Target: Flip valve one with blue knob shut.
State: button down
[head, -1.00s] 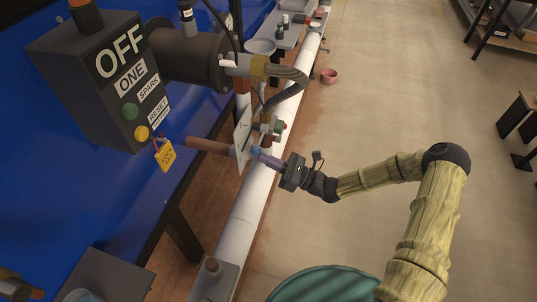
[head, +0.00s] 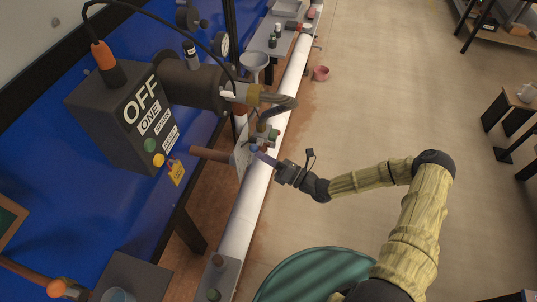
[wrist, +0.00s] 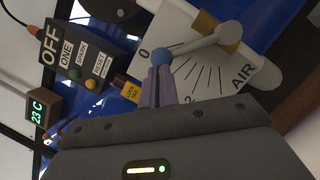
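Valve one's blue knob (wrist: 161,57) sits on the end of a grey lever (wrist: 198,47) in the wrist view. The lever lies across a white dial plate (wrist: 205,78) marked 0 and AIR, with the knob close beside the 0. My gripper (wrist: 161,72) has its two purple fingers close together, tips right at the knob. They look shut; whether they touch or pinch the knob I cannot tell. In the head view, my gripper (head: 262,156) reaches left to the plate (head: 242,150), and the knob is hard to make out from the fingertips.
A dark box (head: 122,118) labelled OFF and ONE stands on the blue bench, with a yellow lock tag (head: 176,172) below it. A brown handle (head: 210,154) projects left of the plate. A white pipe (head: 248,205) runs below.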

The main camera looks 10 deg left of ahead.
jog(key=shift+w+a+r, duration=0.1)
jog(key=shift+a+r, duration=0.05)
jog(key=shift+r, duration=0.25)
dwell(0.3)
jog(key=s+f+b+v, duration=0.1)
jog(key=v, duration=0.5)
jog(key=a+b+v, duration=0.1)
jog(key=v, duration=0.6)
jog(key=shift+s+f+b, duration=0.4)
